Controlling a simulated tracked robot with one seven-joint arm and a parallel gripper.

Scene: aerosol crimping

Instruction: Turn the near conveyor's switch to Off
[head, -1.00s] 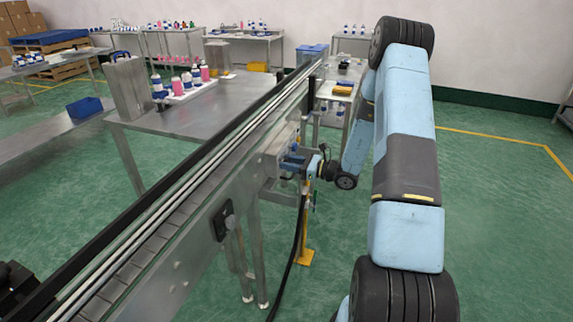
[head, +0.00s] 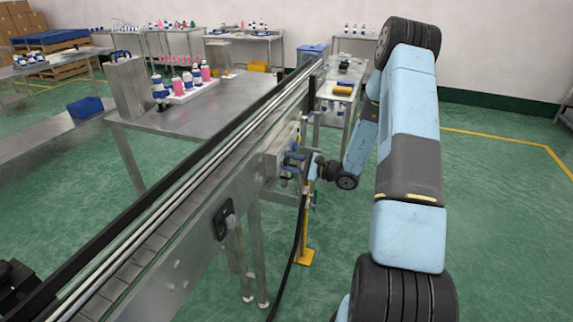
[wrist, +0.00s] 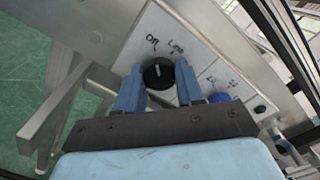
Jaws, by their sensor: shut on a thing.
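The switch is a round black knob (wrist: 158,74) with a pale pointer mark, set on a light control panel (wrist: 200,48) that shows in the wrist view. The pointer points roughly up toward the labels; I cannot tell exactly which one. My gripper (wrist: 160,82) has its blue fingers on both sides of the knob, shut on it. In the head view my gripper (head: 293,158) is at the control box (head: 275,157) on the near conveyor's (head: 185,190) side.
A blue button (wrist: 219,98) and a dark green button (wrist: 260,109) are right of the knob. A black cable (head: 297,245) hangs below the box, beside a yellow-footed post (head: 306,255). A metal table (head: 190,112) with bottles stands behind the conveyor. The green floor at right is open.

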